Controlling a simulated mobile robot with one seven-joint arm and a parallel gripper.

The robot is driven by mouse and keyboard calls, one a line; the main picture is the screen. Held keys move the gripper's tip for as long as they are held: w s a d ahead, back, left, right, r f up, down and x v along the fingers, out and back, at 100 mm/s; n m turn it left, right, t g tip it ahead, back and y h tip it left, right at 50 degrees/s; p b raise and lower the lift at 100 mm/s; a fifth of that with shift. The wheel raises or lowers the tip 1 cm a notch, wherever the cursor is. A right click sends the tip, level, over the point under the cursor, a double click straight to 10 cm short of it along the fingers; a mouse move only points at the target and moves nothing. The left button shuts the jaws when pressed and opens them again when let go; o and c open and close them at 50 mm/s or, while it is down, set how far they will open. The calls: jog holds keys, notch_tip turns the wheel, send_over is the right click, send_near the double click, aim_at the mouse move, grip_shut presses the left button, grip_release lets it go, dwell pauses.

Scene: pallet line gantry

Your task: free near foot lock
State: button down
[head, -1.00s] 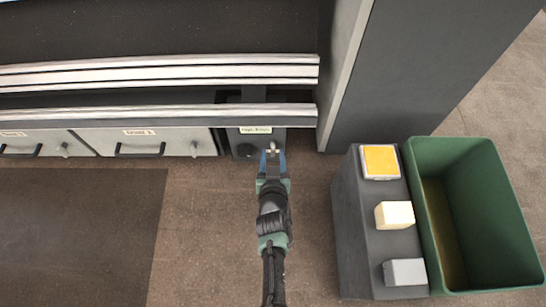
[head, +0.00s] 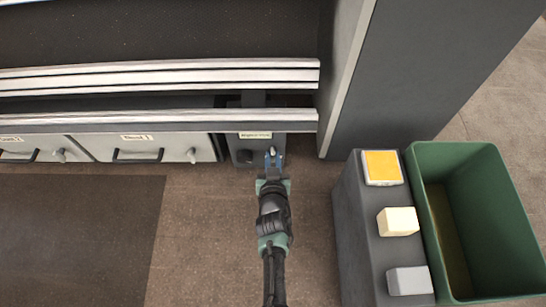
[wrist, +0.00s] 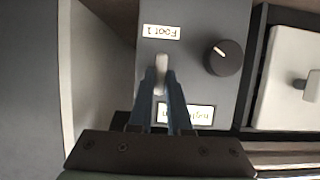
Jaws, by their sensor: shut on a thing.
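My gripper (head: 273,162) is at the front of a dark grey lock housing (head: 243,152) below the rails. In the wrist view its fingers (wrist: 161,98) are shut on a small pale lever (wrist: 161,72). The lever stands out from the housing face (wrist: 200,88), beside an upside-down label (wrist: 161,32) that appears to read "Foot 1". A black round knob (wrist: 224,58) with a white mark is to the right of the lever. The fingers partly hide a second label (wrist: 187,114), and its text is unclear.
Pale drawers (head: 150,148) with black handles stand left of the housing. A tall grey column (head: 400,80) rises to the right. A grey stand (head: 372,238) with a yellow-topped piece (head: 382,167) and two blocks sits beside a green bin (head: 485,260). The floor before the housing is clear.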

jog(key=shift+d+r+m+p, duration=0.15)
jog(key=shift+m+p, duration=0.25)
jog(key=shift+p, duration=0.9)
jog(key=shift+y+p, duration=0.4)
jog(key=m+t+y+b, duration=0.1)
jog(key=m+y+b, duration=0.1)
jog(key=m, duration=0.2)
jog(key=f+m+t+y+b, duration=0.1)
jog(key=m+y+b, duration=0.1)
jog(key=m, duration=0.2)
jog(key=m+y+b, duration=0.2)
jog(key=m, duration=0.2)
jog(key=shift+d+f+t, duration=0.25)
jog(key=shift+d+t, duration=0.15)
jog(key=shift+m, duration=0.4)
